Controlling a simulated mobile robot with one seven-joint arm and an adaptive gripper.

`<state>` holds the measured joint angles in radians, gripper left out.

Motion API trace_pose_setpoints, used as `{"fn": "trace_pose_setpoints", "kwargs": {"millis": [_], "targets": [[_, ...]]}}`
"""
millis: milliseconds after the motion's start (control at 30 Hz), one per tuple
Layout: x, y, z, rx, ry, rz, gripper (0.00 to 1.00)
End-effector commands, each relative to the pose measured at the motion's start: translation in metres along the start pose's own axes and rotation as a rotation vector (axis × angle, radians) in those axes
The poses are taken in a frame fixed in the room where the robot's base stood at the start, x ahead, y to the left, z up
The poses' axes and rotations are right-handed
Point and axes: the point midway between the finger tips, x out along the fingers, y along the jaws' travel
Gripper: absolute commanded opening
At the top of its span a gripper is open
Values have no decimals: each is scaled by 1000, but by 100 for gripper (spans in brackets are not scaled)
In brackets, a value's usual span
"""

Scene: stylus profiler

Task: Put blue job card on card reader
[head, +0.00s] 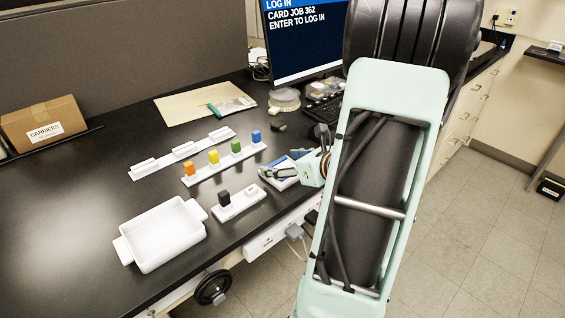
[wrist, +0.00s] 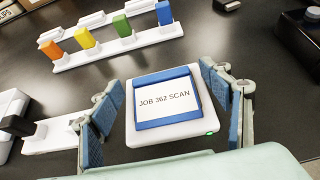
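The blue job card (head: 256,137) stands upright at the right end of a white rack (head: 222,168), beside green, yellow and orange cards. It also shows at the top of the wrist view (wrist: 163,13). The white card reader (wrist: 195,132) has a blue-edged top with a label reading "JOB 362 SCAN" and a lit green light; no separate card shows on it. It is partly hidden by my gripper in the head view (head: 284,181). My gripper (wrist: 165,113) is open and empty, its blue-padded fingers on either side of the reader. Contact with it cannot be told.
A white holder (head: 240,205) with a black block stands left of the reader, near a white tray (head: 165,235). Another white rail (head: 160,164) lies behind the rack. A monitor (head: 300,40) reads "CARD JOB 362".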

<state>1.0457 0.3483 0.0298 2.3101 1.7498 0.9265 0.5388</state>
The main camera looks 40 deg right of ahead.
Motion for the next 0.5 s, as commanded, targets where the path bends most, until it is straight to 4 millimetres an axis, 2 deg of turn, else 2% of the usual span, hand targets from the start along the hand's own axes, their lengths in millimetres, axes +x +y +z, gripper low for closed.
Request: {"fn": "trace_pose_setpoints", "kwargs": {"millis": [267,367,500], "targets": [[-3,0,5,0,0,0,71],[-19,-2,4,-2,0,-5,71],[-50,-2,4,-2,-1,-6,71]]}}
